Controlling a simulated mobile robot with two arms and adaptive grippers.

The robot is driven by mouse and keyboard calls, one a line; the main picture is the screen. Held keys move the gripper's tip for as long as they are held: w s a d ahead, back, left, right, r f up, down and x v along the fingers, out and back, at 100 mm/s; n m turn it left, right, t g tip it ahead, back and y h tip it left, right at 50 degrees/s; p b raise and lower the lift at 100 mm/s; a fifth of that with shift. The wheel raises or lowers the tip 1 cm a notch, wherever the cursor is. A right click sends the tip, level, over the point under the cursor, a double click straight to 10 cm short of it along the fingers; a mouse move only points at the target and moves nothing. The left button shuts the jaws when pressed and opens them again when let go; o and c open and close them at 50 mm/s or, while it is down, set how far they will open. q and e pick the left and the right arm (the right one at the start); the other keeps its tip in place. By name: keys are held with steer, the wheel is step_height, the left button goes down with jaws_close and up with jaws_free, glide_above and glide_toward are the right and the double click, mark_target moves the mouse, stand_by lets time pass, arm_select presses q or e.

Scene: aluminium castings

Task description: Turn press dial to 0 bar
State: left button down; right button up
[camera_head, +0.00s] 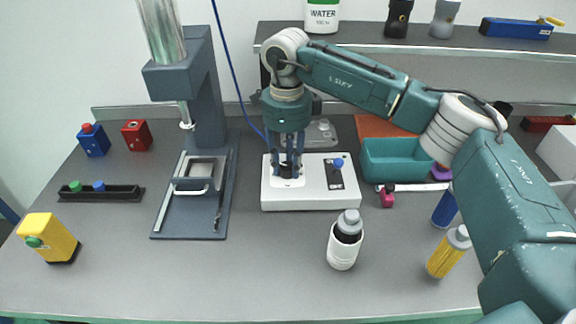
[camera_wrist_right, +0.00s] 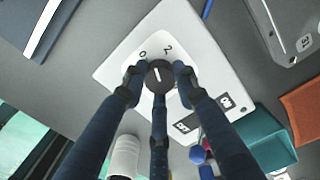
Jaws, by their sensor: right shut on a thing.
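The press dial (camera_wrist_right: 158,76) is a dark round knob on a white control box (camera_head: 310,198), which also shows in the right wrist view (camera_wrist_right: 125,78). My right gripper (camera_head: 289,165) points straight down, its fingers closed around the dial. In the right wrist view, the fingers (camera_wrist_right: 158,84) touch the dial's sides. The dial's short white mark points up and slightly left, between the printed 0 and 2. Other scale marks are hidden behind the fingers. My left gripper is not in view.
A blue-knobbed lever (camera_head: 338,163) sits right of the dial on the same box. The press (camera_head: 205,100) stands left. A white bottle (camera_head: 342,247) stands in front, and a teal bin (camera_head: 388,160) is to the right.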

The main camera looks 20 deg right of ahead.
mark_target(284, 166)
steer(key=n, duration=0.2)
steer(key=n+b, duration=0.1)
steer(key=n, duration=0.2)
steer(key=shift+w+a+r+n, duration=0.15)
steer(key=shift+a+r+n, duration=0.05)
steer(key=shift+n, duration=0.1)
stand_by(0.4)
steer(key=o, duration=1.2)
steer(key=shift+a, duration=0.1)
steer(key=shift+c, duration=0.2)
steer(key=shift+a+f, duration=0.1)
steer(key=shift+d+r, duration=0.2)
steer(key=shift+r, duration=0.25)
step_height(284, 166, up, 11)
steer(key=shift+a, duration=0.2)
